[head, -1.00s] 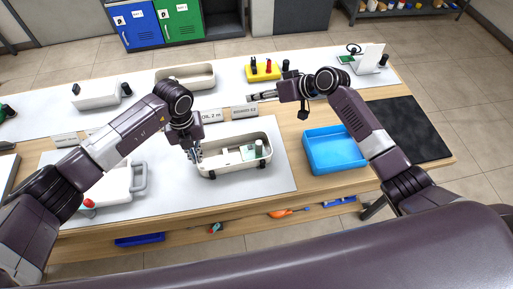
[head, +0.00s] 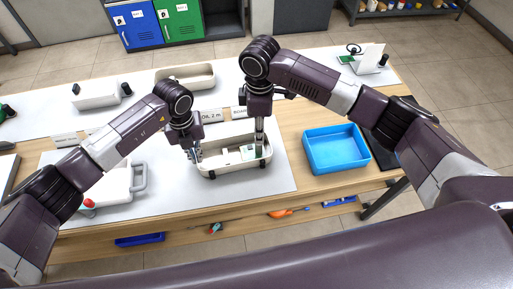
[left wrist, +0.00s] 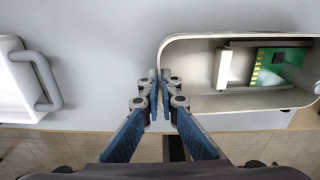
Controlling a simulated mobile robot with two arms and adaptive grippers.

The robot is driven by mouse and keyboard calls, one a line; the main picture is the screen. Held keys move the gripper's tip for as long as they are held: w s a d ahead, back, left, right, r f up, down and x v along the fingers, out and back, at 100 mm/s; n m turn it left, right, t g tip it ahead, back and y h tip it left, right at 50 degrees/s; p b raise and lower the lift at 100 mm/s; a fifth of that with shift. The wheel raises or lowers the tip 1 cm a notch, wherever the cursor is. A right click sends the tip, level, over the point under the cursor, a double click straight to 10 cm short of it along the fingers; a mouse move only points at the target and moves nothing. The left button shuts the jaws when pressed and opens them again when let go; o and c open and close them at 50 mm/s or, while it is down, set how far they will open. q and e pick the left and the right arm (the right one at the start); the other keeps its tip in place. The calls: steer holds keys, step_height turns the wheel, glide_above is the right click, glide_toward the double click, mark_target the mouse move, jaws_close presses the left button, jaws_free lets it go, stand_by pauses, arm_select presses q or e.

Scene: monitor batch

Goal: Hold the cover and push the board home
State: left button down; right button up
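The cream open cover (head: 222,174) lies on the grey mat like a shallow tray; it also shows in the left wrist view (left wrist: 215,103). The green board (head: 248,154) sits inside its right part, with a gold-contact edge facing a white slotted bar (left wrist: 224,68) in the left wrist view (left wrist: 271,68).
A blue bin (head: 335,150) stands to the right. Another cream tray (head: 197,76) and labelled cards (head: 212,115) are behind. A white housing with a handle (head: 139,177) is at the left. Bare mat lies in front of the cover.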

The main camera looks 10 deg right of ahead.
glide_above(253, 147)
steer(key=s+d, duration=0.2)
steer(key=shift+a+f, duration=0.15)
steer(key=shift+f, duration=1.2)
steer(key=shift+a+f, duration=0.1)
steer(key=shift+f, duration=1.25)
steer(key=shift+c, duration=0.3)
jaws_close()
